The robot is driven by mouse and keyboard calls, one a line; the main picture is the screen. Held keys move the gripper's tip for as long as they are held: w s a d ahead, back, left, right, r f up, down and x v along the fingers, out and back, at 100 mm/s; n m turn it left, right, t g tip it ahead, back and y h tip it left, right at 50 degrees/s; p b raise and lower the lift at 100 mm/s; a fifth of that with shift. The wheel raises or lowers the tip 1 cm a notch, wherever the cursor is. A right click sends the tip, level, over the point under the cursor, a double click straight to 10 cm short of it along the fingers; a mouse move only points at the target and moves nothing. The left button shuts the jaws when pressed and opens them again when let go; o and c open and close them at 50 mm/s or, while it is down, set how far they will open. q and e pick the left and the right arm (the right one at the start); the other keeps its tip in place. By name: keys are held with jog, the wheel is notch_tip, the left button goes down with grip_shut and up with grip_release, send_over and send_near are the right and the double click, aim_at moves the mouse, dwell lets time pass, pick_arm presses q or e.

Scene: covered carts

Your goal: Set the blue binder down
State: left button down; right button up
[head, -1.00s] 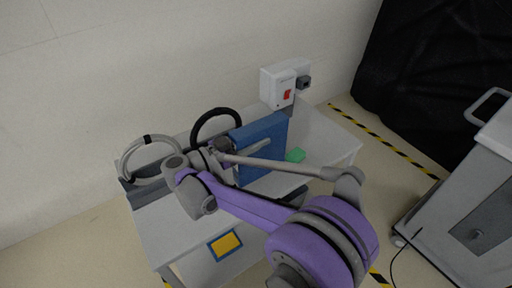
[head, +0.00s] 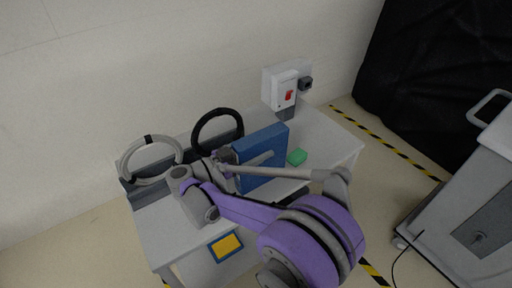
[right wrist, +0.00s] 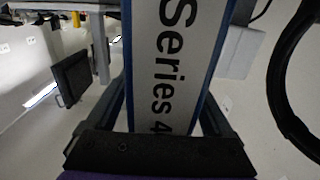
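The blue binder (head: 258,146) stands upright at the small grey table (head: 158,226). My right gripper (head: 254,162) reaches it from the left, with one finger along its near face. In the right wrist view, the binder's white spine label (right wrist: 172,62) reads "Series 4", and the gripper's fingers (right wrist: 165,100) lie against both sides of the binder. The gripper is shut on it. The binder's lower edge is partly hidden by my arm, so I cannot tell whether it touches the tabletop. My left gripper is not in view.
A green block (head: 297,157) lies just right of the binder. A grey coiled hose (head: 126,160) and a black one (head: 196,131) stand at the table's back edge. A white switch box (head: 279,86) is behind. A grey cart (head: 450,205) stands at right.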

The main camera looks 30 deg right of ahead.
aim_at(236, 158)
jog(key=shift+r, duration=0.15)
jog(key=shift+a, duration=0.35)
jog(key=a, duration=0.7)
jog(key=s+a, duration=0.1)
jog(key=a, duration=0.3)
jog(key=shift+a, duration=0.2)
